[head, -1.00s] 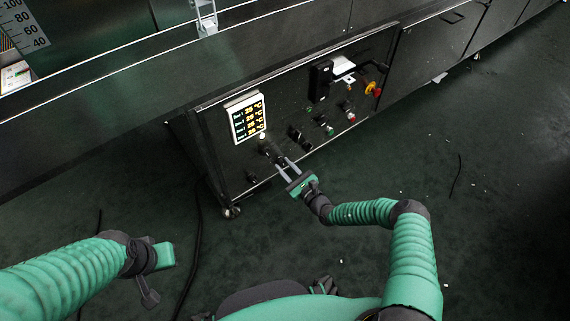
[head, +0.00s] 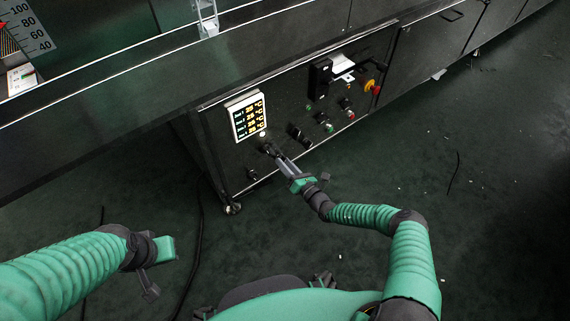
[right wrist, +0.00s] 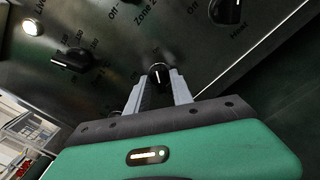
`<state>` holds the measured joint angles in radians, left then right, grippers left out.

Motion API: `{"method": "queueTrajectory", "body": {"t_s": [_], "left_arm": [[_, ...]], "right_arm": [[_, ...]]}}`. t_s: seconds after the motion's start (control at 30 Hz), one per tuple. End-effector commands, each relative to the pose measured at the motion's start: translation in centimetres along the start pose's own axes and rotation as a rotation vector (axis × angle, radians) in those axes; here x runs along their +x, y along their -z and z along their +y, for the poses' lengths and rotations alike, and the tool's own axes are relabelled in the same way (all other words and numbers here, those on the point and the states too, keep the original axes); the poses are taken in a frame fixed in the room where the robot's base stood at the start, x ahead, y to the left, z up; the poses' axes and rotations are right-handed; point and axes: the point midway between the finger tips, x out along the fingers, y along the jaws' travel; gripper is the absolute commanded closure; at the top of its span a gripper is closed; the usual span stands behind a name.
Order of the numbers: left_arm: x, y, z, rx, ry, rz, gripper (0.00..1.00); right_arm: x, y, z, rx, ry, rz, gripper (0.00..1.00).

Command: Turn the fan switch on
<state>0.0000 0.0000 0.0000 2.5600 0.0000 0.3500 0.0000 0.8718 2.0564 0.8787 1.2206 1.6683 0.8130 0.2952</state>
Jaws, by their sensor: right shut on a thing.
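My right gripper (head: 275,153) reaches the lower left of the black control panel (head: 285,110). In the right wrist view, its two grey fingers (right wrist: 160,85) are shut on a small black rotary knob (right wrist: 157,74) with a white pointer line. The label of this knob is partly hidden and too small to read, so I cannot tell whether it is the fan switch. My left gripper (head: 160,255) hangs low at the left, away from the panel; its fingers are not clear.
Another black knob (right wrist: 72,60) and a lit white lamp (right wrist: 32,27) are nearby, with a "Zone 2" label. A temperature display (head: 247,116) is above the gripper. A red and yellow emergency button (head: 372,87) is at the right. Floor is mostly clear; a dark cable lies left.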

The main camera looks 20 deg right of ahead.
Motion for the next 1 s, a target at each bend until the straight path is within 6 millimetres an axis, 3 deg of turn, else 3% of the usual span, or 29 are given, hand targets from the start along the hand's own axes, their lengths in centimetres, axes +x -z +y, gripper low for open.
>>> {"method": "queueTrajectory", "body": {"t_s": [0.3,0.77,0.8,1.0], "left_arm": [[0.05,-0.01,0.0,0.0,0.0,0.0,1.0],[0.05,-0.01,0.0,0.0,0.0,0.0,1.0],[0.05,-0.01,0.0,0.0,0.0,0.0,1.0],[0.04,-0.01,0.0,0.0,0.0,0.0,1.0]], "right_arm": [[-0.03,0.03,-0.22,0.094,0.005,0.001,1.0],[-0.01,-0.06,-0.28,0.105,0.006,-0.001,1.0],[0.0,-0.06,-0.28,0.104,0.006,-0.001,0.67],[0.0,-0.08,-0.18,0.103,0.004,-0.001,0.66]]}}
